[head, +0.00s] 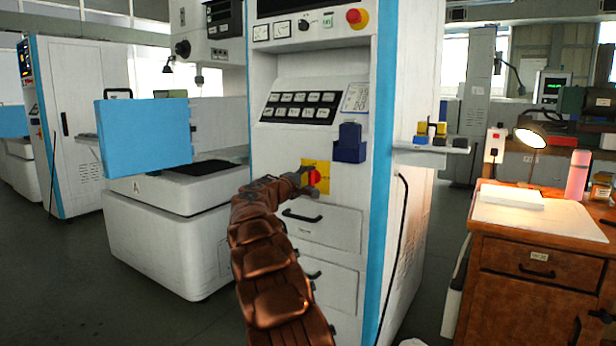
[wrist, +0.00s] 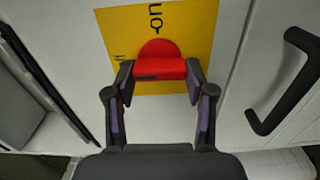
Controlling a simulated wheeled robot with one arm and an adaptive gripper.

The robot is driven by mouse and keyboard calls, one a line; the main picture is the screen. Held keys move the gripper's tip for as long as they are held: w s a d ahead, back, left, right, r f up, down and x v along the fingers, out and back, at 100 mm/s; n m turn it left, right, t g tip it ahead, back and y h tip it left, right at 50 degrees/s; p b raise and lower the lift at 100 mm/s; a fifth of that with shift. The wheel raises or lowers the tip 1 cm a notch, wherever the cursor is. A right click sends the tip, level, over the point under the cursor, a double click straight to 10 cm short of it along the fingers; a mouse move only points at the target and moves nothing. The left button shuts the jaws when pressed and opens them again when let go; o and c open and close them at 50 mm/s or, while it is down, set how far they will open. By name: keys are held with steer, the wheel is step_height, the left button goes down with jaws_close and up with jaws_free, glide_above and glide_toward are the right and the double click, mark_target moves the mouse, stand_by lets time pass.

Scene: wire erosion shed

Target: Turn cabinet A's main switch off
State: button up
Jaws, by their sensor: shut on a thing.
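Cabinet A (head: 270,150) is the white cabinet with a blue edge strip in the middle of the head view; a letter A shows on the white tank base beside it. Its main switch is a red knob (head: 315,177) on a yellow plate (head: 324,181), above the drawers. In the wrist view the red knob (wrist: 160,67) sits between my fingertips, on the yellow plate (wrist: 195,25) with partly cut-off dark lettering. My gripper (wrist: 160,78) is shut on the knob, a finger at each side. In the head view my gripper (head: 306,179) partly covers the switch.
A dark blue box (head: 350,144) sticks out right above the switch. Black drawer handles (head: 301,216) project below it; one handle (wrist: 285,85) is close on the right in the wrist view. A wooden bench (head: 540,250) with a lamp stands at right.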

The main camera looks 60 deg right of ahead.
steer(key=shift+n, duration=0.3)
steer(key=o, duration=1.2)
steer(key=shift+c, duration=0.2)
steer(key=shift+a, duration=0.1)
steer(key=a, duration=1.2)
steer(key=shift+s, duration=0.2)
